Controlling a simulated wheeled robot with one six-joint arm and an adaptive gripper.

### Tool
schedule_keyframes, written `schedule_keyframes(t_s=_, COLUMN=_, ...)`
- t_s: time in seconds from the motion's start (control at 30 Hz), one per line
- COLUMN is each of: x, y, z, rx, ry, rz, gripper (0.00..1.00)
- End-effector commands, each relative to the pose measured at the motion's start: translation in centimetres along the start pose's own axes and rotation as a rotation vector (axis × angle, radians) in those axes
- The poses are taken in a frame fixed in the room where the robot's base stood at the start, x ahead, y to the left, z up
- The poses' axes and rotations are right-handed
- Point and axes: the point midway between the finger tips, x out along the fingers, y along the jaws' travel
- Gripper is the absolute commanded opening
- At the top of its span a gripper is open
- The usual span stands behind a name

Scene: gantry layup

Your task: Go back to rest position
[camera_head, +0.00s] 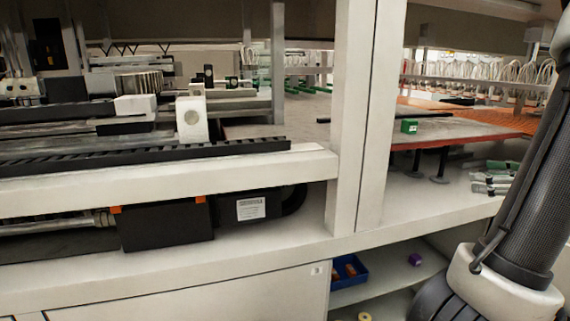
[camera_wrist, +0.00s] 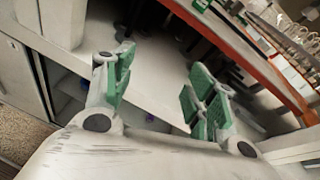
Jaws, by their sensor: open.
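My gripper (camera_wrist: 160,95) is in the wrist view, with green pads on its two fingers. The fingers stand wide apart and nothing is between them. They show against the pale bench surface and the front edge below it. In the head view the green-tipped fingers (camera_head: 492,178) show at the right, over the white bench top, beyond my dark arm link.
A white post (camera_head: 360,120) rises mid-view. A green block (camera_head: 409,126) sits on a raised panel (camera_head: 440,132) right of it. Gantry machinery (camera_head: 130,150) fills the left. A lower shelf (camera_head: 395,272) holds a blue bin (camera_head: 348,272) and a purple block (camera_head: 415,259).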

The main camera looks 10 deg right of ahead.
Motion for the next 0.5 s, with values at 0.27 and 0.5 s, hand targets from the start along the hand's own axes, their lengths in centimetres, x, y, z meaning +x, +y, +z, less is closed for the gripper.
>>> schedule_keyframes(t_s=0.27, x=-1.9, y=8.3, z=-3.5, rx=-0.339, ry=0.234, rz=0.309, gripper=0.56)
schedule_keyframes(t_s=0.5, x=-4.5, y=15.8, z=-4.2, rx=-0.904, ry=0.379, rz=0.779, gripper=0.56)
